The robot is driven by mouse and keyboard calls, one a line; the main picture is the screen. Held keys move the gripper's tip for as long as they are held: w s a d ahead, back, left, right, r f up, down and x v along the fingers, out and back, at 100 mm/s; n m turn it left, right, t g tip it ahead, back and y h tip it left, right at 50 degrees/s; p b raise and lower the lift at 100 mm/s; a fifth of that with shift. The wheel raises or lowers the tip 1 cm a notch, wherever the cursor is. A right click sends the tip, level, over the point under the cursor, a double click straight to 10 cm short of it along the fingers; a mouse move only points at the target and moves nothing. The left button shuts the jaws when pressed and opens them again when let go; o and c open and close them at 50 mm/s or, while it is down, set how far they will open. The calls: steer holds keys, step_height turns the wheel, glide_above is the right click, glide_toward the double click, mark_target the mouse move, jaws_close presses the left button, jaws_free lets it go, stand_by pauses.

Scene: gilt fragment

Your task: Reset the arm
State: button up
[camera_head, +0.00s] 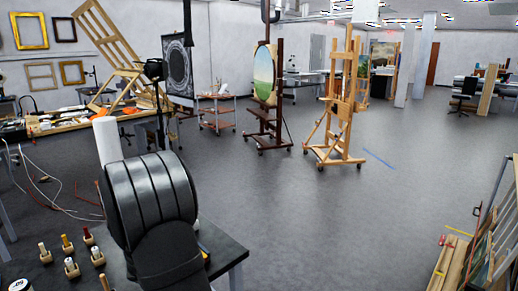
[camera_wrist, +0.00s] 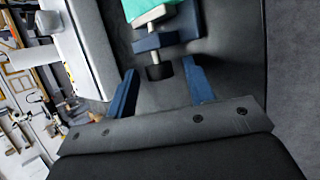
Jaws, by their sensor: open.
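My gripper (camera_wrist: 160,84) shows in the wrist view as two blue fingers, spread apart with nothing held between them. Beyond the fingertips is a small black knob (camera_wrist: 160,72) on a blue-grey bracket (camera_wrist: 155,42), with a teal piece (camera_wrist: 147,12) above it. I cannot tell whether the fingers touch any of these. In the head view my black arm stands at the lower left and my gripper cannot be made out.
A dark table edge (camera_head: 226,250) lies beside my arm, with several small capped bottles (camera_head: 71,267) at the left. A cluttered workbench (camera_head: 60,125) stands behind. Wooden easels (camera_head: 338,100) stand on the open grey floor (camera_head: 350,220). Framed panels (camera_head: 480,240) lean at the right.

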steer(key=shift+w+r, duration=0.1)
steer(key=shift+r, duration=0.05)
steer(key=shift+h, duration=0.3)
steer(key=shift+w+a+g+h, duration=0.1)
steer(key=shift+g+h, duration=0.3)
steer(key=shift+g, duration=0.3)
steer(key=shift+a+n+g+h, duration=0.15)
steer(key=shift+n+g+h, duration=0.25)
steer(key=shift+g+h, duration=0.35)
steer(key=v, duration=0.9)
steer(key=shift+w+r+g, duration=0.1)
steer(key=shift+w+g, duration=0.05)
steer(key=shift+g, duration=0.1)
